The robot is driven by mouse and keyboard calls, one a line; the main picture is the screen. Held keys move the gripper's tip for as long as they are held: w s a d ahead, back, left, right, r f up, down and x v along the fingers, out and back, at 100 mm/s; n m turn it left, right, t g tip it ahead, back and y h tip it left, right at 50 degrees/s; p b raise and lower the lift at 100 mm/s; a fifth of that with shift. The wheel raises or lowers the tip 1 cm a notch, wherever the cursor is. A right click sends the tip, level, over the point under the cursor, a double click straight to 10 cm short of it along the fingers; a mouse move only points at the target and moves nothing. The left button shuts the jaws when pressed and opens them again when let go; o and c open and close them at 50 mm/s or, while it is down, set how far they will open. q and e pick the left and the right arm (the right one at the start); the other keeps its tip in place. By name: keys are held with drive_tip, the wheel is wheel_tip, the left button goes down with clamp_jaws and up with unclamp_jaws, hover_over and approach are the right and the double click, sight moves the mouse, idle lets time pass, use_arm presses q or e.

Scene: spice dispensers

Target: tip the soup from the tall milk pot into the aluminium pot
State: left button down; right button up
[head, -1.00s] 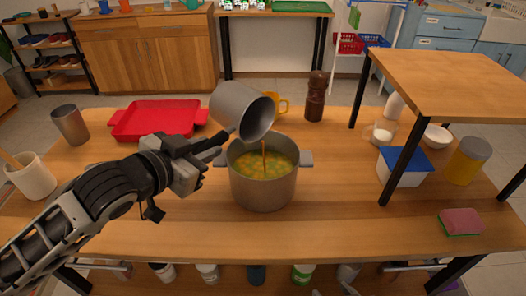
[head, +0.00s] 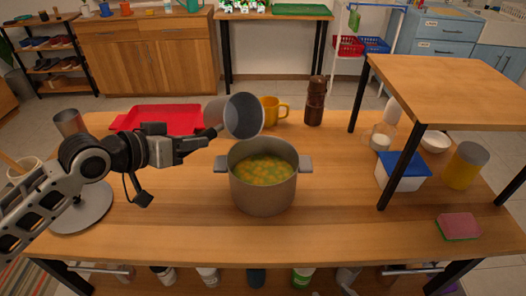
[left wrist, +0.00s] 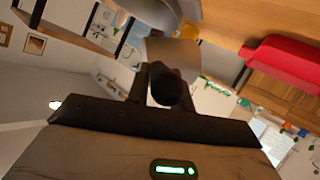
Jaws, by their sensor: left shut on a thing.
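The tall milk pot (head: 244,116) is a grey metal cylinder, tipped on its side above the back left rim of the aluminium pot. Its dark mouth faces right and toward me, and no soup shows inside or pouring from it. My left gripper (head: 207,140) is shut on the milk pot at its left side. The aluminium pot (head: 262,195) stands upright on the table with two side handles. It holds yellow-green soup (head: 264,170) with chunks. My right gripper is not in view.
A red tray (head: 165,117) lies behind my left arm. A yellow mug (head: 271,111) and a brown pepper mill (head: 315,101) stand behind the pots. A blue-lidded box (head: 403,172) and a raised shelf (head: 450,85) are at right.

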use_arm(q)
drive_tip(key=shift+w+a+r+n+g+h+p, duration=0.2)
drive_tip(key=shift+r+n+p, duration=0.1)
drive_tip(key=shift+r, duration=0.1)
drive_tip(key=shift+w+a+r+n+g+h+p, duration=0.1)
drive_tip(key=shift+w+r+n+p, duration=0.05)
drive_tip(key=shift+r+n+p, duration=0.2)
drive_tip(key=w+a+n+g+h+b, duration=0.2)
drive_tip(key=w+a+n+h+b, duration=0.1)
drive_tip(key=w+a+n, duration=0.15)
wheel_tip(320, 180, down, 8)
drive_tip(key=w+a+n+h+b, duration=0.2)
drive_tip(key=n+b, duration=0.1)
drive_tip(key=b, duration=0.5)
drive_tip(key=shift+g, duration=0.3)
wheel_tip(320, 180, up, 4)
drive_tip(key=p, duration=0.3)
drive_tip(key=shift+r+p, duration=0.25)
drive_tip(key=shift+p, duration=0.1)
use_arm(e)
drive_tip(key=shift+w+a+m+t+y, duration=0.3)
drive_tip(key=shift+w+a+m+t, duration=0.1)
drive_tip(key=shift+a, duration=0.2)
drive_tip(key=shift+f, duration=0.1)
